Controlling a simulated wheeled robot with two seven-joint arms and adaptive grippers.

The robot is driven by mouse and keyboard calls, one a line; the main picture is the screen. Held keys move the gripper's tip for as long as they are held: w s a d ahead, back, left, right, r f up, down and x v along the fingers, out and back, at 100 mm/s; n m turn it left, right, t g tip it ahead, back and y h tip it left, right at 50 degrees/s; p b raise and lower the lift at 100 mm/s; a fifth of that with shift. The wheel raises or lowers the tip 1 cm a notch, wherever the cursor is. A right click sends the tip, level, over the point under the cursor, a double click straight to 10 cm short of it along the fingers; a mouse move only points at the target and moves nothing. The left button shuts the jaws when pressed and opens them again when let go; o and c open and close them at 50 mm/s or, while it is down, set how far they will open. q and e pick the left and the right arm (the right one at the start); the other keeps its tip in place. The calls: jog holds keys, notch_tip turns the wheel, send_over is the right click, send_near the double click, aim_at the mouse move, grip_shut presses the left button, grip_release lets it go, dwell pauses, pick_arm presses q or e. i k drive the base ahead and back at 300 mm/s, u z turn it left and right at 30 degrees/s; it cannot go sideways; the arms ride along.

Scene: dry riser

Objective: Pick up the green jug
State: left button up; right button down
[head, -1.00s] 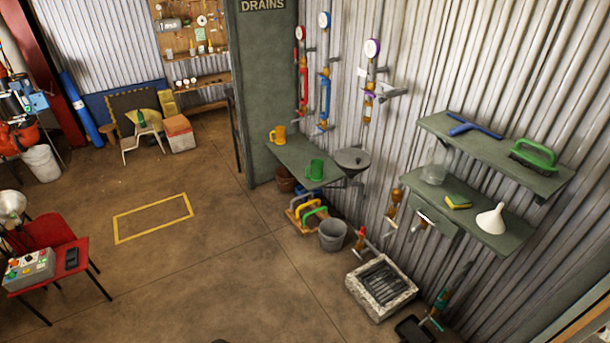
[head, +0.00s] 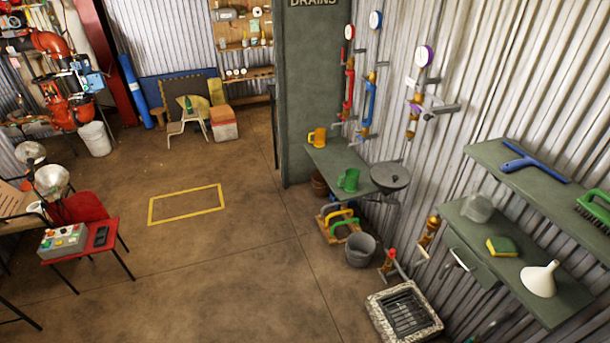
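The green jug (head: 348,180) stands upright on a small grey-green wall shelf (head: 330,156), with its handle toward the left. A dark grey funnel-shaped basin (head: 390,177) is just to the right of the green jug. Neither of my grippers shows in the head view.
A grey bucket (head: 360,250) and a crate with coloured handles (head: 338,222) stand below the shelf. A stone-framed drain grate (head: 405,312) lies to their front right. The floor around the yellow rectangle (head: 187,204) is clear.

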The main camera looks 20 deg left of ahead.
aim_at(348, 181)
jog(key=u, duration=0.4)
jog(key=i, duration=0.95)
jog(key=u, duration=0.05)
